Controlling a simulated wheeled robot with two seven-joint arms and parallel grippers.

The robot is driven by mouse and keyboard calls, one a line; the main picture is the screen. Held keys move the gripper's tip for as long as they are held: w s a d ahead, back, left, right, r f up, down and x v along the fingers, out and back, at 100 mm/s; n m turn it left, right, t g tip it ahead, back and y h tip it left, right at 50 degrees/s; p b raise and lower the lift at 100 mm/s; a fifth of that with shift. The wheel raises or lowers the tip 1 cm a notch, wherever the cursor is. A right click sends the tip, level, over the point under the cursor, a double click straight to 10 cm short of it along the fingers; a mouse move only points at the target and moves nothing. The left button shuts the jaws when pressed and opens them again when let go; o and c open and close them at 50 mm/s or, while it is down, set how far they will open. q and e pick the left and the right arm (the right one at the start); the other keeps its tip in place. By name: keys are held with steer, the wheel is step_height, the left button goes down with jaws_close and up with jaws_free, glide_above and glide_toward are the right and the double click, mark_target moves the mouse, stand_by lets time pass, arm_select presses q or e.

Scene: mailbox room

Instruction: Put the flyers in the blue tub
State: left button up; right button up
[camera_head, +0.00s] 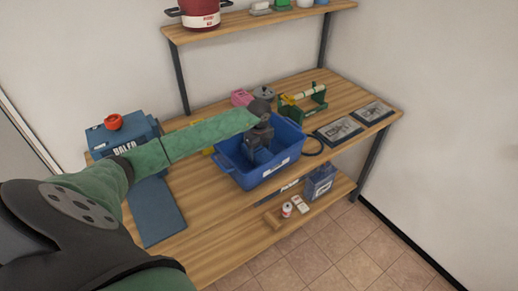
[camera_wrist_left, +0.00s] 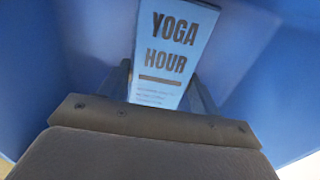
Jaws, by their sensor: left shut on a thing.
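The blue tub (camera_head: 256,179) stands on the wooden workbench, near its front edge. My left gripper (camera_head: 262,154) points down inside the tub. In the left wrist view it is shut on a light blue flyer (camera_wrist_left: 170,52) printed "YOGA HOUR", with the tub's blue walls (camera_wrist_left: 88,60) around it. The flyer is hidden in the head view, and I cannot tell whether it touches the tub floor. Two flat printed pieces with dark borders, one (camera_head: 338,130) beside the other (camera_head: 371,112), lie right of the tub; I cannot tell if they are flyers. My right gripper is not in view.
A blue box (camera_head: 122,136) with a red item on top stands at the bench's left. A pink item (camera_head: 241,97) and a green holder (camera_head: 302,100) stand behind the tub. An upper shelf (camera_head: 255,20) runs above; a lower shelf (camera_head: 310,208) holds small items.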

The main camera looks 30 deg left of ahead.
arm_select(q)
steer(key=shift+f, duration=0.2)
steer(key=o, duration=1.4)
steer(key=shift+f, duration=0.1)
